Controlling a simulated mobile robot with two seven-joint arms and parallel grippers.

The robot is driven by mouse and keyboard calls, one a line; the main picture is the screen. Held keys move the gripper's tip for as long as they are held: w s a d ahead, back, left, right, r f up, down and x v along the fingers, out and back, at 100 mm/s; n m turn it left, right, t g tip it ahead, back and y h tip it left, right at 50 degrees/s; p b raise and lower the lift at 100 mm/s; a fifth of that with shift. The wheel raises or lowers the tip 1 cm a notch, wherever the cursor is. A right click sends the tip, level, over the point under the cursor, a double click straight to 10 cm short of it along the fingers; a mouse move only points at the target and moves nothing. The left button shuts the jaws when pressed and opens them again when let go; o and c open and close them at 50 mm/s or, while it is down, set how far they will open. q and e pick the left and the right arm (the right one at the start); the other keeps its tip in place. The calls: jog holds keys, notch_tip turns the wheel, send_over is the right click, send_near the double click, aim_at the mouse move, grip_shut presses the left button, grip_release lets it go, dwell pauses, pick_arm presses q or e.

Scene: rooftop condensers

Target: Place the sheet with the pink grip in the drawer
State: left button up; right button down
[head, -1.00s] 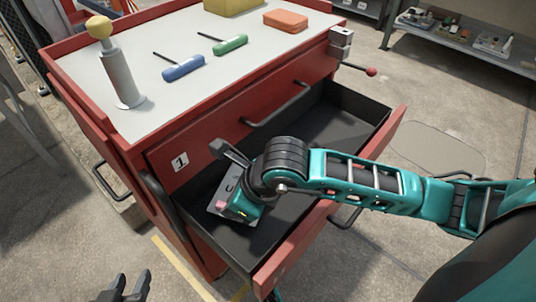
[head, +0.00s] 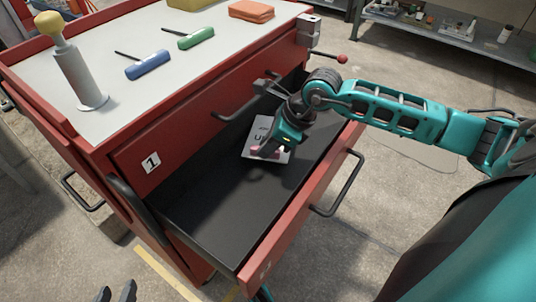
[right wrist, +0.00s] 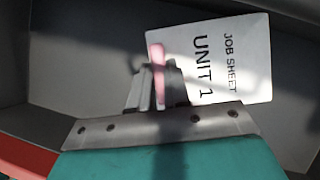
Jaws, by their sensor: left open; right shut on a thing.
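The white sheet (head: 259,132), printed "JOB SHEET UNIT 1", is over the black floor of the open drawer (head: 215,205), toward its right end. I cannot tell whether it touches the floor. My right gripper (head: 268,152) reaches into the drawer and is shut on the sheet's pink grip. In the right wrist view the pink grip (right wrist: 157,75) is between the fingers and the sheet (right wrist: 232,60) spreads to the right. My left gripper (head: 115,295) is open and empty at the bottom edge of the head view, partly cut off.
The red cabinet (head: 110,160) has a closed drawer marked 1 above the open one. On its top are a yellow-knobbed grey cylinder (head: 75,70), blue (head: 148,65) and green (head: 195,38) tools and an orange block (head: 251,10). The drawer's left part is clear.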

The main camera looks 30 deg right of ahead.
notch_tip(320, 180, down, 3)
jog(key=shift+a+r+b, duration=0.1)
jog(key=shift+b, duration=0.35)
jog(key=shift+f, duration=0.3)
jog(key=c, duration=1.1)
grip_release()
pick_arm(q)
jog(key=shift+w+d+f, duration=0.1)
jog(key=shift+d+f, duration=0.05)
jog(key=shift+d, duration=0.1)
jog(key=p, duration=0.1)
jog(key=a+r+p, duration=0.1)
jog(key=p, duration=0.1)
jog(key=shift+s+a+r, duration=0.1)
jog(key=shift+s, duration=0.15)
pick_arm(e)
jog(key=v, duration=1.2)
